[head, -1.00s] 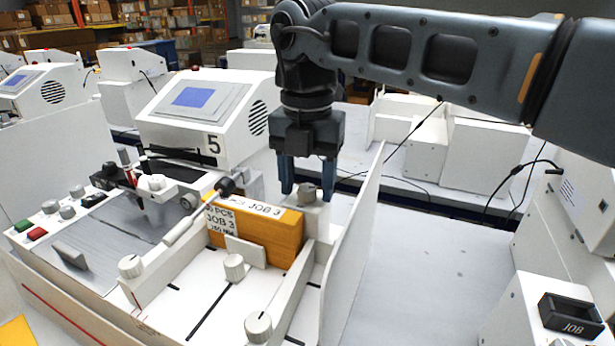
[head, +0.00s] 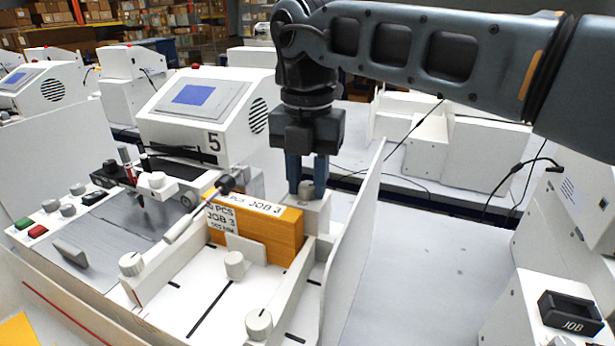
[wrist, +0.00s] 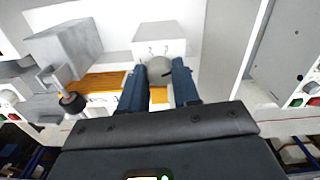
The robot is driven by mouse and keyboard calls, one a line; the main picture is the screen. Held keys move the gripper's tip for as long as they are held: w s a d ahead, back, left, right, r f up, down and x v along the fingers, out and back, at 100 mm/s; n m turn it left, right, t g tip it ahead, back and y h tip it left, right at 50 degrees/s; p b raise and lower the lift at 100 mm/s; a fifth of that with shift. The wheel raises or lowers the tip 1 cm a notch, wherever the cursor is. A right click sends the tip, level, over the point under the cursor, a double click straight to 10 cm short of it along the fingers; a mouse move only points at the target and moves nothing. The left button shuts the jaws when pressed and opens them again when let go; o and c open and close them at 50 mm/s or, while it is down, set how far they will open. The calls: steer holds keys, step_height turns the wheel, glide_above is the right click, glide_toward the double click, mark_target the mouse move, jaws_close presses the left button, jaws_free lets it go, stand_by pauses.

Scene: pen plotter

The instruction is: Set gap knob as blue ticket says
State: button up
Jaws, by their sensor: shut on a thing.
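A grey round knob (head: 306,189) sits on top of a white block (head: 315,212) at the back right of the plotter's feed bed. In the wrist view the knob (wrist: 159,69) lies between the fingertips, with small dark marks on the white block (wrist: 165,42) beside it; they are too small to read. My gripper (head: 307,181) points straight down and is shut on this knob; it also shows in the wrist view (wrist: 160,88). I can make out no blue ticket in either view.
An orange block of stock (head: 270,239) labelled JOB 3 stands just left of the knob. A thin white panel (head: 350,245) rises close on the right. A lever with a black ball (head: 226,184) leans at the left. Several other knobs (head: 258,324) stand on the bed.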

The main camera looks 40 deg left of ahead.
mark_target(308, 185)
steer(key=shift+n, duration=0.3)
steer(key=n, duration=0.3)
steer(key=shift+n+p, duration=0.3)
steer(key=shift+p, duration=0.05)
steer(key=shift+n, duration=2.2)
steer(key=o, duration=1.1)
steer(key=shift+c, duration=0.2)
steer(key=shift+r, duration=0.1)
step_height(308, 185, up, 8)
steer(key=shift+f+b, duration=0.2)
steer(key=shift+b, duration=0.25)
